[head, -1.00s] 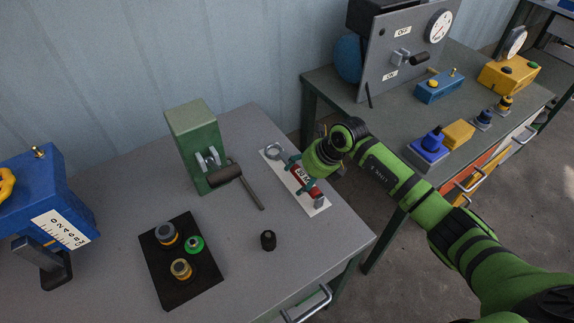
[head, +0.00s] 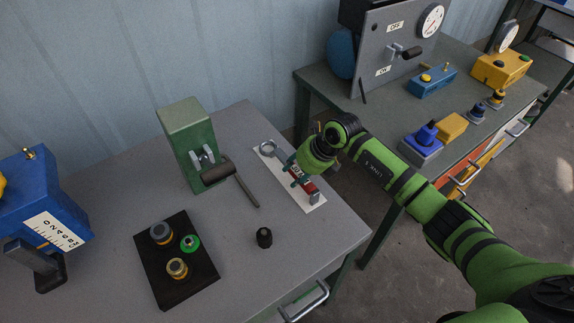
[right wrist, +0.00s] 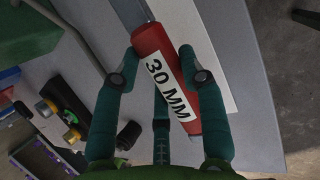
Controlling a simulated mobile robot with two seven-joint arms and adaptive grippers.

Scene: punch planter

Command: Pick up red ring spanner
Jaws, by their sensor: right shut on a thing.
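The red ring spanner has a red handle (head: 310,190) and a grey ring end (head: 268,147). It lies along a white strip (head: 317,206) on the grey bench. My right gripper (head: 297,174) is over the handle, with its fingers on either side of it. In the right wrist view the red handle (right wrist: 165,80) with its "30 MM" label sits between the fingers of the right gripper (right wrist: 160,75), which are shut on it. Part of the handle is hidden by the gripper in the head view. My left gripper is not in view.
A green block with a hammer-like lever (head: 218,174) stands left of the spanner. A small black knob (head: 264,238) and a black tray (head: 205,272) with several round parts are nearer. A blue device (head: 30,215) stands far left. A second bench (head: 400,110) is at right.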

